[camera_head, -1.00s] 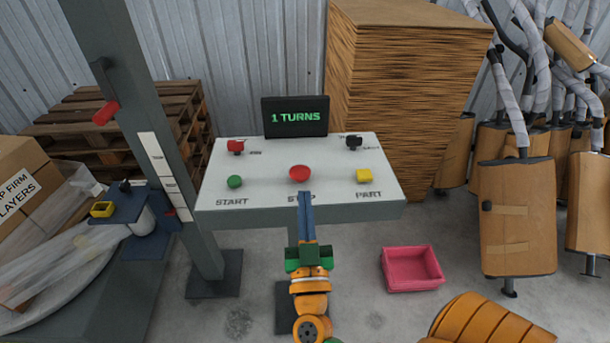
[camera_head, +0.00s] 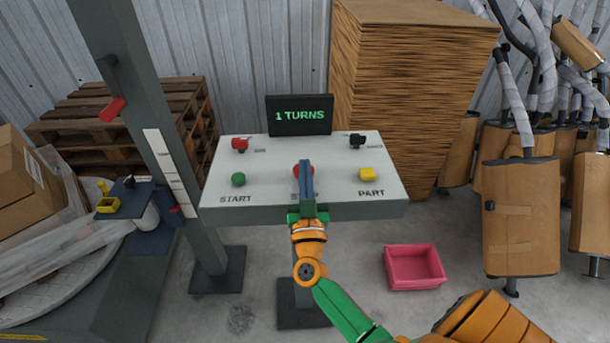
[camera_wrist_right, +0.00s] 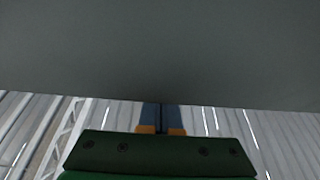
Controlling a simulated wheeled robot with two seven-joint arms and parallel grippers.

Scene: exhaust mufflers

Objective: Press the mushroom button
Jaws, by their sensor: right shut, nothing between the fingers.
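The red mushroom button (camera_head: 296,171) is in the middle of the white console panel (camera_head: 270,171), above the STOP label. My right gripper (camera_head: 305,163) is shut and empty; its blue fingers lie over the button in the head view and hide most of it. I cannot tell whether the fingertips touch the button. In the right wrist view the fingers (camera_wrist_right: 161,116) run up to a large grey surface that fills the top, and their tips do not show clearly. My left gripper is not in view.
A green START button (camera_head: 238,179) and a yellow PART button (camera_head: 367,174) flank the red one. A red knob (camera_head: 240,144) and a black knob (camera_head: 357,141) stand behind. The screen (camera_head: 299,115) reads "1 TURNS". A pink bin (camera_head: 414,267) sits on the floor at right.

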